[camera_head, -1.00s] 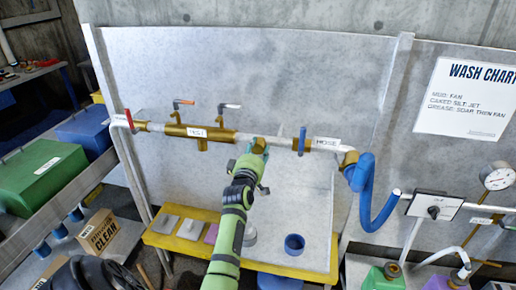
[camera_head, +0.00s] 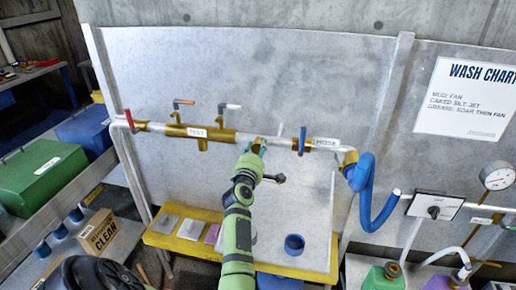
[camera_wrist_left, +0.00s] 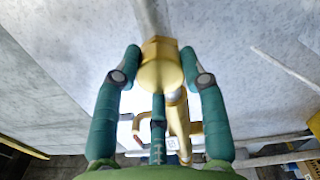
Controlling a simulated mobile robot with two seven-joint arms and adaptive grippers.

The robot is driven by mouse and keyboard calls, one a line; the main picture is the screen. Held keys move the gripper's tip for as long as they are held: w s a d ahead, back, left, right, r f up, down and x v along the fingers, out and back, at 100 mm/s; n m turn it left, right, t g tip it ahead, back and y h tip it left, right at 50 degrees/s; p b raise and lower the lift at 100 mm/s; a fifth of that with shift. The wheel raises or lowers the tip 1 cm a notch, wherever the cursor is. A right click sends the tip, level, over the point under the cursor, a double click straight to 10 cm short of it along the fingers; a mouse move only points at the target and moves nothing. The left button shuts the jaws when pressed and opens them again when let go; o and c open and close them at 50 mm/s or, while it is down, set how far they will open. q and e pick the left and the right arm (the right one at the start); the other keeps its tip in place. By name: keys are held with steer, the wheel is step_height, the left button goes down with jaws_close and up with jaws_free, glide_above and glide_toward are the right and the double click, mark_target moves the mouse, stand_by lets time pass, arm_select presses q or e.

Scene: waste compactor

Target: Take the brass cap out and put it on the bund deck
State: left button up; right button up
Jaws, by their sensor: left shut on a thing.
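My left gripper (camera_head: 255,146) is raised in front of the grey pipe, between the TEST and HOSE labels. Its green fingers (camera_wrist_left: 162,75) lie on both sides of the brass cap (camera_wrist_left: 160,66) and are shut on it. The cap has a hex rim and a round face towards the wrist camera. In the head view the gripper mostly hides it; I cannot tell whether it still touches the pipe. The bund deck (camera_head: 305,273), yellow-edged, is below the pipe, partly behind my arm. My right gripper is not in view.
A brass TEST fitting (camera_head: 202,133) and a blue-handled valve (camera_head: 302,141) flank the gripper. A blue hose (camera_head: 366,190) hangs at right. Grey plates (camera_head: 191,229) and a blue cup (camera_head: 294,244) stand on the deck, with some bare room between them.

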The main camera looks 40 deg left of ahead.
arm_select(q)
steer(key=n, duration=0.5)
steer(key=o, duration=1.4)
steer(key=shift+c, duration=0.2)
steer(key=shift+c, duration=0.4)
